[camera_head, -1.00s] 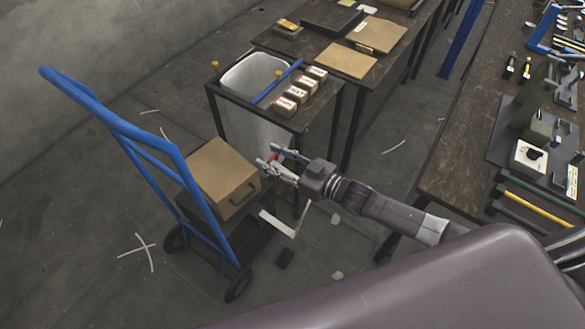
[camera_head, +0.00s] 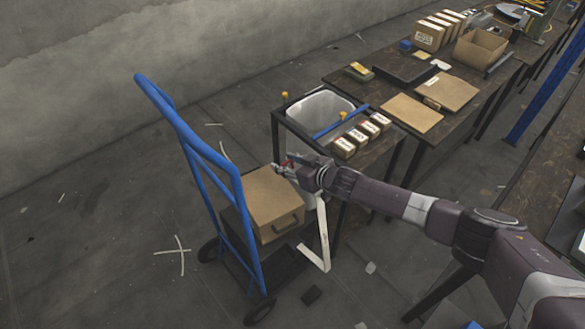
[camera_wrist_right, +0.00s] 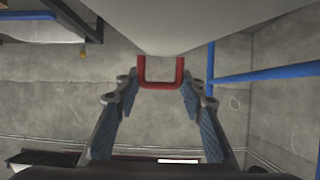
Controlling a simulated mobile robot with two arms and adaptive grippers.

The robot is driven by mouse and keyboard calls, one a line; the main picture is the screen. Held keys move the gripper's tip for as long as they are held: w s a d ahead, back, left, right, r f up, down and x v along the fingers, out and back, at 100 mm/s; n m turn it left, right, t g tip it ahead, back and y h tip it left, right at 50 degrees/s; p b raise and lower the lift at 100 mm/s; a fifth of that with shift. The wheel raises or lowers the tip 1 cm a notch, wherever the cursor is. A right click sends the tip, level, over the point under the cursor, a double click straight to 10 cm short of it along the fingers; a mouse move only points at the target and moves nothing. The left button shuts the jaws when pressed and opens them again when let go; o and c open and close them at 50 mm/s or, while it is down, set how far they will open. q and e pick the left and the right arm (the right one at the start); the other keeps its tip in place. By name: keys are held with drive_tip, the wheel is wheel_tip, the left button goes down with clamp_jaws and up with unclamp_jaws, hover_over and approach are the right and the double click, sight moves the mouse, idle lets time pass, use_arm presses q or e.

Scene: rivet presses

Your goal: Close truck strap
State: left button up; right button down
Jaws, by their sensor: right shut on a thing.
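A blue hand truck (camera_head: 206,157) stands on the floor with a brown cardboard case (camera_head: 272,200) on its base. A white strap (camera_head: 322,235) runs from low beside the case up towards my right gripper, with a bend near the floor. My right gripper (camera_head: 283,167) is at the upper right edge of the case and is shut on a red U-shaped strap handle. The handle (camera_wrist_right: 160,84) shows between the fingers in the right wrist view. Whether the gripper touches the case cannot be told. My left gripper is not in view.
A white bin (camera_head: 318,106) in a dark frame stands just behind the gripper. A workbench (camera_head: 400,140) with small boxes (camera_head: 361,134) and flat cardboard extends right.

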drive_tip(key=shift+w+a+f, duration=0.1)
drive_tip(key=shift+w+a, duration=0.1)
drive_tip(key=shift+a, duration=0.15)
drive_tip(key=c, duration=1.5)
unclamp_jaws()
drive_tip(key=v, duration=1.2)
drive_tip(key=shift+w, duration=0.1)
